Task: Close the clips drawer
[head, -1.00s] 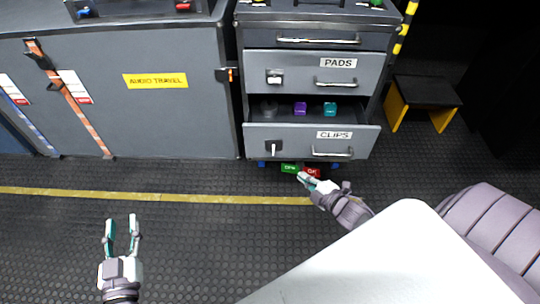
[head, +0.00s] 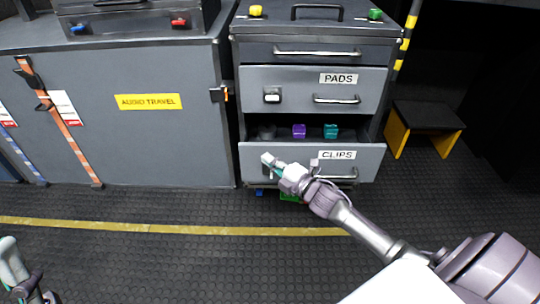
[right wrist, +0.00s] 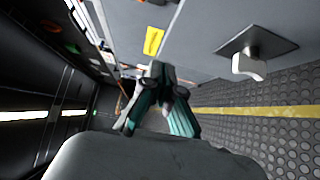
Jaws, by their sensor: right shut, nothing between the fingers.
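The clips drawer (head: 360,161) is the grey lower drawer with a CLIPS label. It stands open, its front standing out from the cabinet, with a purple item (head: 299,131), a teal item (head: 331,131) and a dark round item inside. My right gripper (head: 266,161) is shut and empty at the left part of the drawer front, covering its latch; contact cannot be told. The right wrist view shows the gripper's fingers (right wrist: 156,90) beside a white latch lever (right wrist: 249,65) on a dark plate. Part of my left arm shows at the lower left; its jaw state is unclear.
The PADS drawer (head: 358,90) above is shut. A grey cabinet with an AUDIO TRAVEL label (head: 148,101) stands to the left. A black and yellow step stool (head: 427,118) stands to the right. The floor in front is open; a green item (head: 290,197) lies under the drawer.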

